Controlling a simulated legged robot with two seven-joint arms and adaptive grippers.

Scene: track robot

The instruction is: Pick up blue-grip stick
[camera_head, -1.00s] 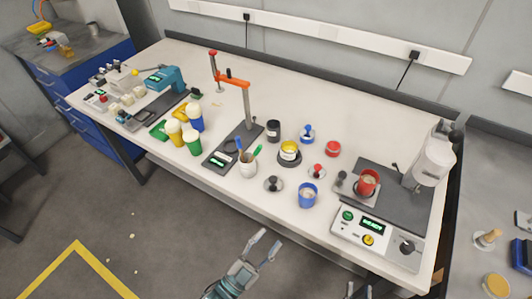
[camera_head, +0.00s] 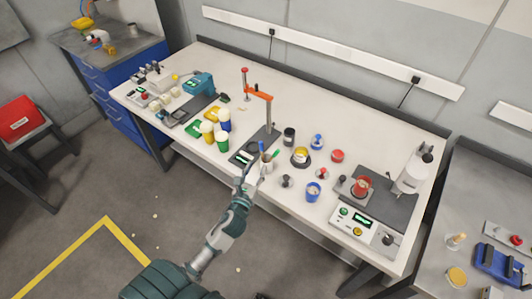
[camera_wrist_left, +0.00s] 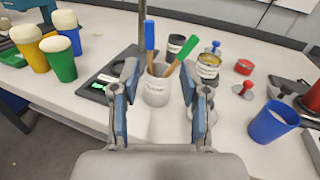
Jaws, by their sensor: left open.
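In the head view the blue grip (camera_head: 262,147) shows small above the cup (camera_head: 266,166). My left gripper (camera_head: 250,182) is open at the near side of the cup. In the left wrist view its two fingers (camera_wrist_left: 160,78) stand apart, with the cup and both sticks showing between them. Nothing is held. The lower ends of the sticks are hidden in the cup. My right gripper is not in view.
A black base with an orange-armed stand (camera_head: 258,95) rises just behind the cup. Yellow, green and blue cups with pale contents (camera_head: 222,138) stand to the left. A blue cup (camera_head: 312,191) and small knobbed pieces (camera_head: 286,181) stand to the right.

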